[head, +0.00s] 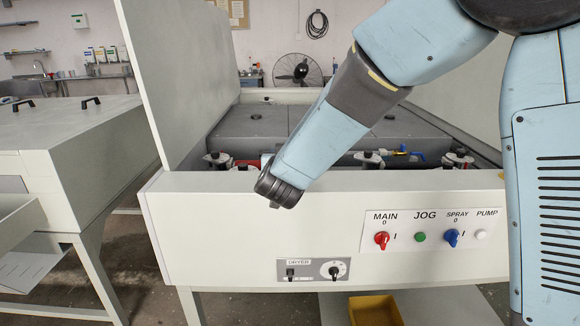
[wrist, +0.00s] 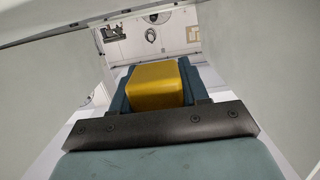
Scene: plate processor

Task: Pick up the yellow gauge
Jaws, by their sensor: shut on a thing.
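The yellow gauge (wrist: 157,84) shows in the wrist view as a smooth yellow block with rounded edges. My gripper (wrist: 155,88) is shut on it, with a dark teal finger part showing on each side of the block. A dark bar with screws crosses in front and hides the lower part of the gauge. In the head view my arm reaches down over the front of the plate processor (head: 230,235). Neither my gripper nor the gauge can be made out there.
The front panel carries a red MAIN switch (head: 382,240), a green JOG button (head: 420,237), a blue SPRAY switch (head: 452,237) and a dryer panel (head: 312,270). A raised lid (head: 165,75) stands at left. A yellow bin (head: 375,311) sits below. A grey cabinet (head: 70,140) stands left.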

